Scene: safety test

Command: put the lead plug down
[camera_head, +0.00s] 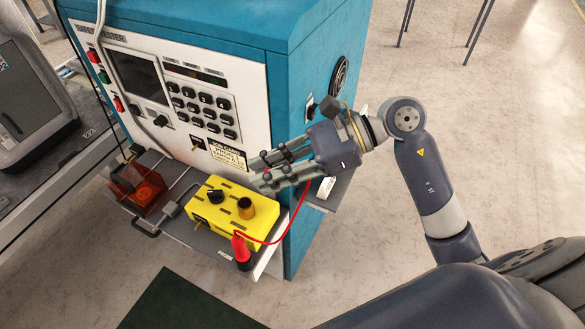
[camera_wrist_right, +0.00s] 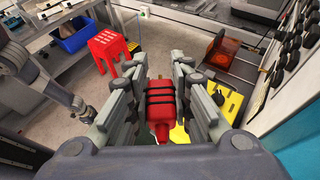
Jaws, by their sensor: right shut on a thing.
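My right gripper (camera_head: 262,174) is above the yellow box (camera_head: 228,214), in front of the tester's panel. In the right wrist view, my right gripper (camera_wrist_right: 154,84) is shut on the red lead plug (camera_wrist_right: 160,108), which has black bands and sits between the fingers. The fingers hide the plug in the head view. A red lead (camera_head: 290,222) runs from the hand down to a red part with a black base (camera_head: 243,248) at the box's front corner. My left gripper is not in view in the head view; a grey arm link shows in the wrist view.
The blue tester cabinet (camera_head: 300,48) stands close behind the hand. An orange clear cover (camera_head: 140,182) sits left of the yellow box on the grey shelf (camera_head: 208,248). A red stool (camera_wrist_right: 108,46) and a blue bin (camera_wrist_right: 72,36) show in the wrist view.

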